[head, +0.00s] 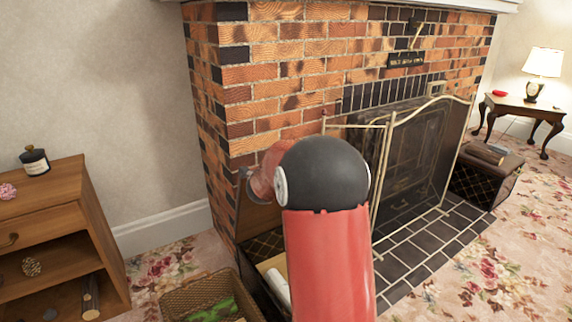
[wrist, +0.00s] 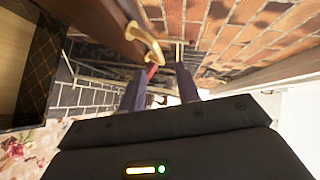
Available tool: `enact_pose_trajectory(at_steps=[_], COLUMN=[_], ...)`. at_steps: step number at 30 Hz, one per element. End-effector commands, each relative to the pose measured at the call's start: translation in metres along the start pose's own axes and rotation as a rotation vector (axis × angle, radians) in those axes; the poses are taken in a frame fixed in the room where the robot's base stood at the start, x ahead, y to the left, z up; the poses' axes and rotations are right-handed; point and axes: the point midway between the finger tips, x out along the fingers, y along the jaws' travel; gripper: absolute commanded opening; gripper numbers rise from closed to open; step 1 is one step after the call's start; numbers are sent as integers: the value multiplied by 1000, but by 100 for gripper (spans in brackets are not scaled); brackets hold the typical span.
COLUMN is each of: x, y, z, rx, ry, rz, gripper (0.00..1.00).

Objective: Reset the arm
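My red arm with its black joint (head: 325,170) reaches forward to the left of the fireplace, close to the brick wall. My gripper is mostly hidden behind the arm in the head view. In the wrist view my gripper (wrist: 160,82) has its two dark fingers apart, with a gap between them and nothing visibly held. A brass handle (wrist: 146,40) on a brown wooden panel (wrist: 105,22) shows just beyond the fingers. I cannot tell whether the fingers touch it.
A patterned box (head: 262,245) lies open beside the arm, partly hidden. A wicker basket (head: 205,296) stands in front of it. The fire screen (head: 430,107) is close on the arm's right.

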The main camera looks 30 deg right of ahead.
Motion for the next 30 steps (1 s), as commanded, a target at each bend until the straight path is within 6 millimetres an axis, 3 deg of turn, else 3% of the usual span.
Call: enact_pose_trajectory(at_steps=[10, 14, 17, 22, 26, 30], x=[0, -15, -51, -157, -244, -328], y=[-1, -12, -32, -47, -28, 15], z=[0, 9, 29, 62, 64, 41], rx=[0, -42, -149, -484, -781, -1111], ry=[-1, -60, -193, -511, -725, -913], rz=[-1, -11, -33, -75, -96, -100], gripper=[32, 32, 32, 32, 32, 32])
